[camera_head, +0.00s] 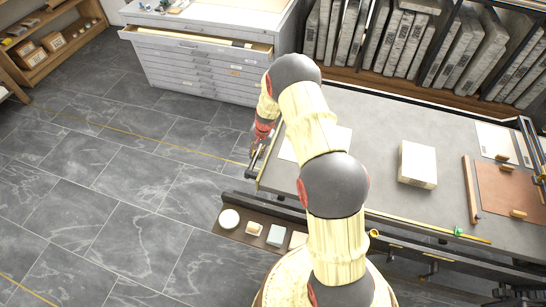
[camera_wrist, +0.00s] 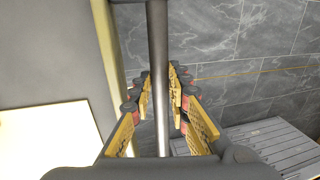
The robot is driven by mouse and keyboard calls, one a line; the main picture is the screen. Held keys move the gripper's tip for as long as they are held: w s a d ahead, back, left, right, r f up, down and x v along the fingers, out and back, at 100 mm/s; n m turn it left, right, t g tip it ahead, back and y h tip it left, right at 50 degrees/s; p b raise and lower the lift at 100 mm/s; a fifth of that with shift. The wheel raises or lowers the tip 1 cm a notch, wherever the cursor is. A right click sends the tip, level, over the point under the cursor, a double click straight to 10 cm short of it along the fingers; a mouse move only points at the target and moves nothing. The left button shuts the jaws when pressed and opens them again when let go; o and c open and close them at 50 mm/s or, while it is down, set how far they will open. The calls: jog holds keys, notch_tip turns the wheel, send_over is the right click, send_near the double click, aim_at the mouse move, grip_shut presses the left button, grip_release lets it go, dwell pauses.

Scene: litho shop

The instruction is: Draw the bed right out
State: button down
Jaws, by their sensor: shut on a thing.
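The bed (camera_head: 375,125) is a broad grey slab with a brass-coloured edge, to the right of my arm in the head view. My gripper (camera_head: 257,152) is at the bed's left end, small and partly hidden by my arm. In the wrist view my gripper (camera_wrist: 160,85) has its two padded fingers shut around a dark round bar (camera_wrist: 157,40), which runs along the bed's edge. The bed (camera_wrist: 55,60) fills the left of that view. A pale block (camera_head: 417,165) and a white sheet (camera_head: 318,143) lie on the bed; the sheet is partly hidden by my arm.
A flat-file cabinet (camera_head: 195,75) with its top drawer partly open stands behind. A rack of grey slabs (camera_head: 390,45) lines the back. A brown panel (camera_head: 508,190) lies at right. A low shelf (camera_head: 233,233) with small items is in front. Tiled floor (camera_head: 110,170) to the left is clear.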

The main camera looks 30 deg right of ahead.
jog(key=w+a, duration=0.4)
jog(key=w, duration=0.1)
jog(key=shift+a, duration=0.2)
jog(key=shift+w+r, duration=0.1)
jog(key=shift+w, duration=0.05)
jog(key=c, duration=2)
grip_release()
jog(key=shift+a, duration=0.15)
jog(key=r, duration=0.4)
jog(key=s+d+r, duration=0.1)
jog(key=r, duration=0.6)
jog(key=shift+s+d+r, duration=0.3)
jog(key=shift+s, duration=0.1)
